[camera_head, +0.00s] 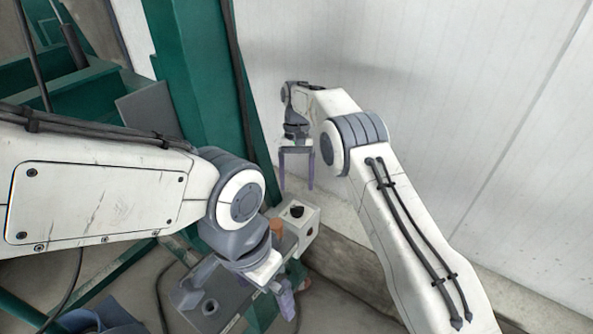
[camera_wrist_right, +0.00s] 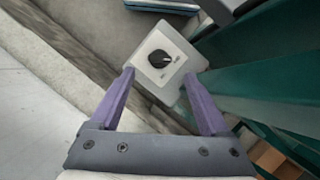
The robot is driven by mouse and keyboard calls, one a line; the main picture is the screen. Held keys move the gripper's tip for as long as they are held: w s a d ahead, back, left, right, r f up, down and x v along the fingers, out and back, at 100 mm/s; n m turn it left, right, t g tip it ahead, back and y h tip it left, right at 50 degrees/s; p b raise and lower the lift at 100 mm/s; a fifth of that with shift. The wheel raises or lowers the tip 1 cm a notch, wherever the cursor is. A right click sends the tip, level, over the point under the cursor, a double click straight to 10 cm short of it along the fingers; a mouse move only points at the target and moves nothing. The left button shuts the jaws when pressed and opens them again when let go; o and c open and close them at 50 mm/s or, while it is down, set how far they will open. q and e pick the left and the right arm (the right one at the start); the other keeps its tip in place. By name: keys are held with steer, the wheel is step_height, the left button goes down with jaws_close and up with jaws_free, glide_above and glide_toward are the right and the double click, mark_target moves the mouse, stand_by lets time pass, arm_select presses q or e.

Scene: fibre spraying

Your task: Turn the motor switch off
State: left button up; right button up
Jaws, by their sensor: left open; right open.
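The motor switch is a black rotary knob (camera_wrist_right: 160,59) on a pale square plate (camera_wrist_right: 150,44), with small labels too small to read. A light mark on the knob points to the right. In the head view the switch box (camera_head: 307,226) stands beside the green post, its black knob facing up. My right gripper (camera_head: 297,187) is open above the box, pointing down. In the right wrist view its purple fingers (camera_wrist_right: 159,74) are spread on either side of the plate, with the knob between and beyond them; contact is not visible. My left gripper (camera_head: 285,299) is open, lower down, partly hidden by its own wrist.
A green post (camera_head: 195,80) rises to the left of the switch box. A pale panel wall (camera_head: 400,60) stands behind and right, with a concrete ledge (camera_head: 345,255) at its foot. An orange-brown cylindrical part (camera_head: 277,228) sits close to the box's left.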

steer(key=shift+p+v, duration=0.6)
steer(key=shift+v, duration=1.5)
